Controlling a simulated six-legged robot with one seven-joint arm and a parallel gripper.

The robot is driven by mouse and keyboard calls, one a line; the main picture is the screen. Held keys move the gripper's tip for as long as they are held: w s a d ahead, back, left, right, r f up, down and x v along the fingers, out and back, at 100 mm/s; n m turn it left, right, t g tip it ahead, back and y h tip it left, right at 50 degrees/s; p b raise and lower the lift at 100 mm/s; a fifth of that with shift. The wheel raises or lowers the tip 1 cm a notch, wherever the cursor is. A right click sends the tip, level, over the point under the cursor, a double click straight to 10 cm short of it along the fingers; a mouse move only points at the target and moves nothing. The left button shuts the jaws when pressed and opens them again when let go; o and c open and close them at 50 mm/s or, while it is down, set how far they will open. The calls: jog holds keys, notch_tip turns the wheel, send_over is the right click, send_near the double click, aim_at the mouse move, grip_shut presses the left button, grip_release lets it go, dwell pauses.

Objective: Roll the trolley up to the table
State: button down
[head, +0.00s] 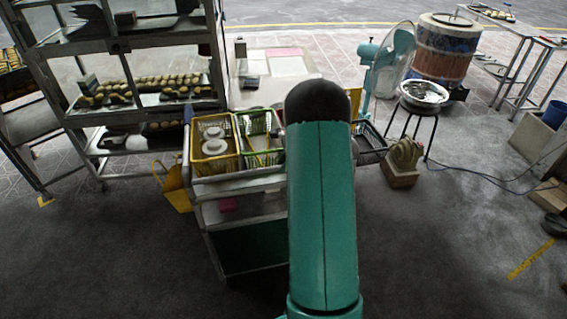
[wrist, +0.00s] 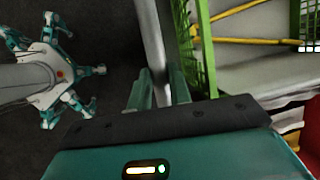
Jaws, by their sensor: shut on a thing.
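The metal trolley (head: 238,188) stands in the middle of the head view, left of my arm, with a yellow basket (head: 214,165) and a green basket (head: 262,157) on its top. A pale table (head: 290,67) with papers on it stands behind the trolley. In the wrist view my gripper (wrist: 161,85) is shut on a grey metal bar (wrist: 154,40), which looks like the trolley's rail. The green basket (wrist: 204,45) is close to its right. In the head view my arm hides the gripper and the trolley's right part.
A tall rack (head: 125,50) with bread trays stands at the left. At the right are a green fan (head: 390,60), a stool (head: 412,120) with a metal bowl, a small shell-shaped object (head: 403,160) and cables on the floor. The dark floor in front is clear.

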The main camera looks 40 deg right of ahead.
jog(key=c, duration=1.3)
grip_release()
jog(key=shift+w+d, duration=0.2)
jog(key=shift+w, duration=0.2)
jog(key=shift+s+a+r, duration=0.1)
jog(key=shift+s, duration=0.1)
jog(key=v, duration=1.4)
jog(key=shift+a, duration=0.1)
jog(key=s+a+r+n, duration=0.1)
jog(key=a+r+n, duration=0.3)
jog(key=a, duration=0.4)
jog(key=s+a+r+n+h, duration=0.1)
jog(key=s+a+r+n, duration=0.2)
jog(key=a, duration=0.5)
jog(key=a+r+n, duration=0.4)
jog(key=a+r, duration=0.2)
jog(key=a, duration=0.3)
jog(key=s+a+n+t+h, duration=0.1)
jog(key=s+a+n+h, duration=0.1)
jog(key=s+a+n, duration=1)
jog(key=s+a, duration=0.3)
jog(key=shift+s+a+t, duration=0.25)
jog(key=shift+t, duration=0.05)
